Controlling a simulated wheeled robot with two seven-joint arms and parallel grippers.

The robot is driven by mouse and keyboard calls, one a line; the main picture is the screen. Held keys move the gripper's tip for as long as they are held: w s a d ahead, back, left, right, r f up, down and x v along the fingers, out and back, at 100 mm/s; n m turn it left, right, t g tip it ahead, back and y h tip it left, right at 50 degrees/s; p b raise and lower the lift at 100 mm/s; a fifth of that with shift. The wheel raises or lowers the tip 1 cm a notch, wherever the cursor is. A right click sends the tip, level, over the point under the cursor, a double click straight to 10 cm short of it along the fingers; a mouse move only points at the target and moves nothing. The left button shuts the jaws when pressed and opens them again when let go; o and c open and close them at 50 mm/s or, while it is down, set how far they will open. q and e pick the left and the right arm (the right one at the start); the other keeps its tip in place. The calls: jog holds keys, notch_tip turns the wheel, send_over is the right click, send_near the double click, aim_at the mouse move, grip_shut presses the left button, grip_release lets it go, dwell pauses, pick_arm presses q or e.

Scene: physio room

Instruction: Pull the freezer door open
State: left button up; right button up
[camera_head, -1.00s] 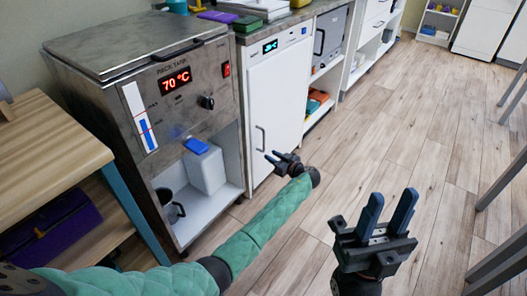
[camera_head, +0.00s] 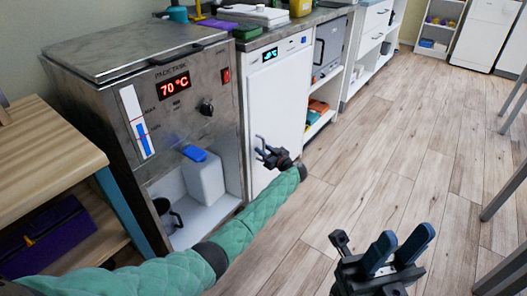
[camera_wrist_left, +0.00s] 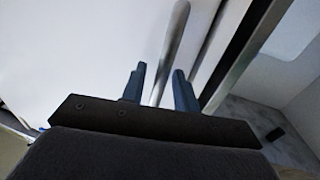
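The freezer (camera_head: 283,95) is a white front with a small lit display at its top, right of the steel tank, and its door looks closed. In the left wrist view its long grey handle (camera_wrist_left: 176,35) runs down between the two fingers of my left gripper (camera_wrist_left: 158,85). The fingers stand apart with a gap on each side of the bar. In the head view my left gripper (camera_head: 262,147) is at the door's left side and hides most of the handle. My right gripper (camera_head: 399,250) is open and empty over the floor.
A steel tank (camera_head: 165,110) showing 70 °C stands left of the freezer, with a white jug (camera_head: 204,180) in its lower opening. A wooden shelf (camera_head: 45,150) is at far left. The wooden floor (camera_head: 400,130) right of the freezer is clear.

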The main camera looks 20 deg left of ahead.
pick_arm(q)
jog(key=shift+w+a, duration=0.1)
grip_shut()
